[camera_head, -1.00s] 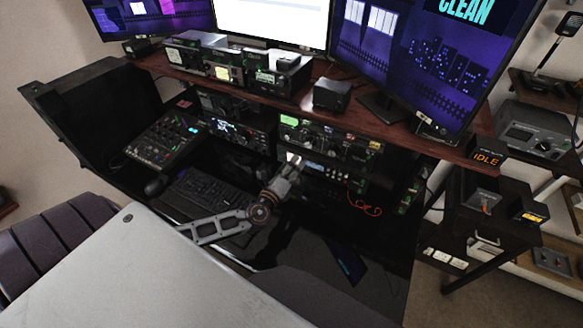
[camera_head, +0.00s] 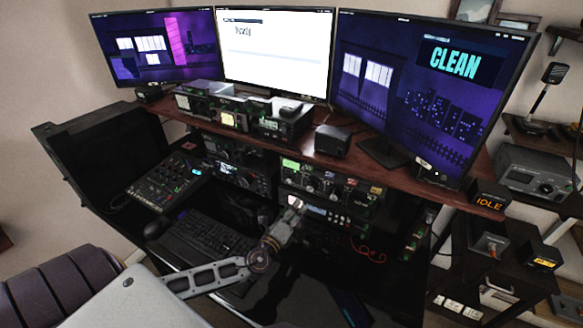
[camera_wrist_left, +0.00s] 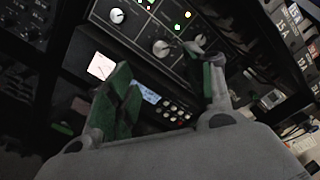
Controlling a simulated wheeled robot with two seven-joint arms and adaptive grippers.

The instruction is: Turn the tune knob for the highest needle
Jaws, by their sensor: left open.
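My left gripper (camera_head: 291,214) reaches from the lower left to the front of the radio rack, close to a lit display (camera_head: 317,211). In the left wrist view its two green-padded fingers (camera_wrist_left: 164,62) are apart, with nothing seen between them. Beyond them is a dark panel with several round knobs, including a pale-capped one (camera_wrist_left: 117,16) and a larger one (camera_wrist_left: 160,47) near the fingertips. I cannot read which is the tune knob. A pinkish lit window (camera_wrist_left: 101,65) shows left of the fingers; I cannot make out a needle. My right gripper is not in view.
A wooden shelf (camera_head: 400,169) with small devices and monitors overhangs the rack. A keyboard (camera_head: 205,236) and mixer (camera_head: 165,183) lie left of my arm. A box reading IDLE (camera_head: 489,202) stands at the shelf's right end.

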